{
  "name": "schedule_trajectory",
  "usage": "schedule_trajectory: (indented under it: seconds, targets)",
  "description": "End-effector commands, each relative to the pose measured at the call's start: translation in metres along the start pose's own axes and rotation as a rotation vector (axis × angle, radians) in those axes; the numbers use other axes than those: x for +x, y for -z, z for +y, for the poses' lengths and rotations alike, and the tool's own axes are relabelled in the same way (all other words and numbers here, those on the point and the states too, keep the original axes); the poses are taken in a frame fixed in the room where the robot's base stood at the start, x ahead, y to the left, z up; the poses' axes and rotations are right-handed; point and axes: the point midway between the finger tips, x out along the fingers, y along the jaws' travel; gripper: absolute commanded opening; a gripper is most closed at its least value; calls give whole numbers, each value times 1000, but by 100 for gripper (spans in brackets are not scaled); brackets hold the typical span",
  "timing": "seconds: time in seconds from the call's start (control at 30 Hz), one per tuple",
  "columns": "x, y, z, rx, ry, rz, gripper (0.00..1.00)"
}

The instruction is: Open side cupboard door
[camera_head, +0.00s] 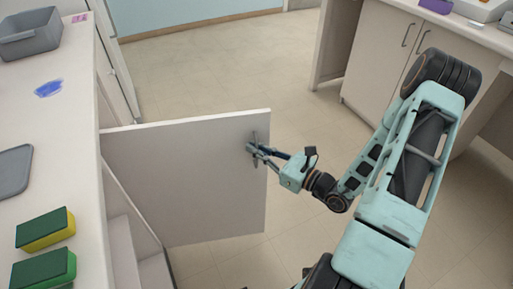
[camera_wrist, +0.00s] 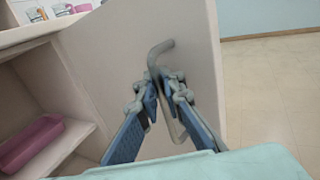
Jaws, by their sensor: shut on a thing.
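The side cupboard door (camera_head: 185,180) is a pale panel standing swung out from the cupboard on the left, open at a wide angle in the head view. It also shows in the wrist view (camera_wrist: 110,65). Its grey bar handle (camera_wrist: 164,47) is near the free edge. My gripper (camera_head: 252,150) is at that handle, with its blue fingers shut around the bar in the wrist view (camera_wrist: 158,100). The open cupboard inside shows shelves (camera_wrist: 75,135), one holding a pink tray (camera_wrist: 32,143).
The counter (camera_head: 60,120) above the cupboard carries a grey bin (camera_head: 30,38), a blue patch (camera_head: 48,88), a grey tray (camera_head: 14,170) and two sponges (camera_head: 45,228). Another cupboard (camera_head: 385,50) stands at the upper right. The floor (camera_head: 210,75) beyond the door is clear.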

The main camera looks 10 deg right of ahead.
Motion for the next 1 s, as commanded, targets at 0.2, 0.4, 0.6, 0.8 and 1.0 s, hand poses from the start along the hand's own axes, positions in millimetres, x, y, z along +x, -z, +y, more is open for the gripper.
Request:
schedule_trajectory:
  seconds: [0.2, 0.4, 0.6, 0.8, 1.0]
  targets:
    - [-1, 0, -3, -3, 7, 2, 0]
    - [-2, 0, -3, -3, 8, 2, 0]
    - [-1, 0, -2, -2, 6, 2, 13]
    - [-4, 0, -2, -1, 4, 2, 13]
    - [-34, 0, -3, -2, 9, 2, 13]
